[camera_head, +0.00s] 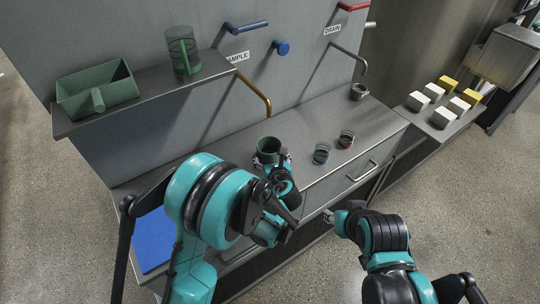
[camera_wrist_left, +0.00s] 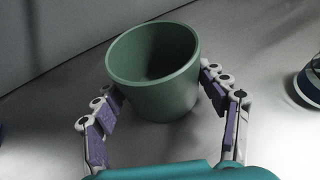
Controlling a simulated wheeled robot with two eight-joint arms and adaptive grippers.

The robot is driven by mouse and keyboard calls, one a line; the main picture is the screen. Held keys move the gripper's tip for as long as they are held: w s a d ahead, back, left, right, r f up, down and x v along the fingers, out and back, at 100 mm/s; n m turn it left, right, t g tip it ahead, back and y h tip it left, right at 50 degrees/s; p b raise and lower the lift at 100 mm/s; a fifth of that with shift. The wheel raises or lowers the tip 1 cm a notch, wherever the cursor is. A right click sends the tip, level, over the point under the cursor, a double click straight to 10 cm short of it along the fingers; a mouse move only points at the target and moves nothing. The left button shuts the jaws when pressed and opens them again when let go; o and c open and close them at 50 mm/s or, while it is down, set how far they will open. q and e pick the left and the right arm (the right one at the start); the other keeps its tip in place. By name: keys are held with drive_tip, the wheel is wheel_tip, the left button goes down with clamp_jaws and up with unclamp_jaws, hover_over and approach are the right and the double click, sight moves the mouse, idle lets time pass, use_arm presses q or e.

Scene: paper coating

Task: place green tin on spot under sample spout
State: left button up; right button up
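The green tin (camera_head: 268,146) is upright and open at the top, over the counter below the yellow sample spout (camera_head: 257,94). In the left wrist view the tin (camera_wrist_left: 165,95) sits between the fingertips of my left gripper (camera_wrist_left: 162,85). The fingers lie close against both its sides; I cannot tell whether they press on it. The left gripper also shows in the head view (camera_head: 276,162), partly hidden by the arm. I cannot see whether the tin's base touches the counter. My right gripper (camera_head: 334,218) is in front of the counter, away from the tin.
Two small jars (camera_head: 321,153) (camera_head: 346,139) stand right of the tin. A grey cup (camera_head: 359,91) is near the drain spout (camera_head: 350,54). A shelf (camera_head: 150,102) holds a green scoop (camera_head: 97,92) and green beaker (camera_head: 183,52). A blue mat (camera_head: 153,240) is front left.

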use_arm(q)
drive_tip(key=shift+o, duration=0.9)
drive_tip(key=shift+r, duration=0.15)
